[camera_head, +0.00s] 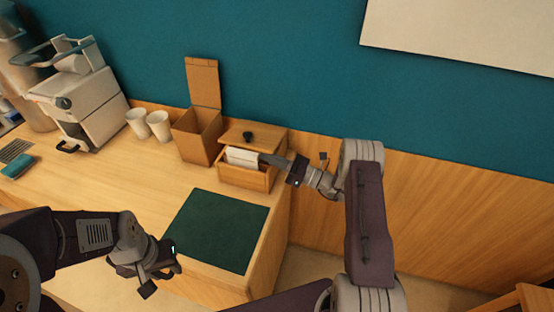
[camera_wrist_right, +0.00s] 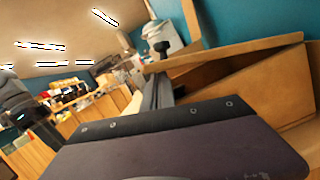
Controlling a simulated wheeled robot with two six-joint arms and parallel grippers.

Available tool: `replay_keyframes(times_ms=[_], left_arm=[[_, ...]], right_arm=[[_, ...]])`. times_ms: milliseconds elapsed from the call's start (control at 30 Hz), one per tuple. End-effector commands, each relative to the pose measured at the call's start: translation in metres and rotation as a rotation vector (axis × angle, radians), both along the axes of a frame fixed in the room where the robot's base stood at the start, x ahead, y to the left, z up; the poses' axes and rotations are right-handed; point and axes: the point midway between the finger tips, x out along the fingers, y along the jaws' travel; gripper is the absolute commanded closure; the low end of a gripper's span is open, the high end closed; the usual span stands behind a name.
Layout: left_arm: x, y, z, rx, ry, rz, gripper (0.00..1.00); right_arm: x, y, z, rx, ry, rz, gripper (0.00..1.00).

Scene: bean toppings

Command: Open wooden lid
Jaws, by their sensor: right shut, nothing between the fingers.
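The wooden box (camera_head: 243,178) stands at the back right of the counter. Its wooden lid (camera_head: 262,130) with a black knob (camera_head: 248,136) sits over the back part, and white contents (camera_head: 241,156) show at the front. In the right wrist view the lid (camera_wrist_right: 230,50) is tilted above the box wall (camera_wrist_right: 260,85), with a gap between. My right gripper (camera_head: 268,159) is shut and empty, its tips at the box's right side by the lid's front edge. In the wrist view the fingers (camera_wrist_right: 157,92) are beside and below the lid edge. My left gripper (camera_head: 160,272) is over the counter's front; its jaw opening is unclear.
An open cardboard box (camera_head: 196,135) stands just left of the wooden box. Two white cups (camera_head: 148,124) and a coffee machine (camera_head: 82,100) are further left. A dark green mat (camera_head: 220,230) lies in front. The wall is close behind.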

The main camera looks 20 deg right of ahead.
Motion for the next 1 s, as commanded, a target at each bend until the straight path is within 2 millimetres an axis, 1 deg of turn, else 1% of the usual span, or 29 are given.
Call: replay_keyframes(times_ms=[300,467,667,1000], left_arm=[[0.000,0.000,0.000,0.000,0.000,0.000,0.64],[0.000,0.000,0.005,0.000,0.000,0.000,0.64],[0.000,0.000,0.025,0.000,0.000,0.000,0.64],[0.000,0.000,0.076,0.000,0.000,0.000,0.64]], right_arm=[[0.000,0.000,0.000,0.001,0.001,-0.001,1.00],[0.001,0.000,0.006,0.011,0.017,-0.001,1.00],[0.002,-0.001,0.026,0.061,0.092,-0.001,1.00],[0.011,-0.007,0.078,0.229,0.338,0.000,1.00]])
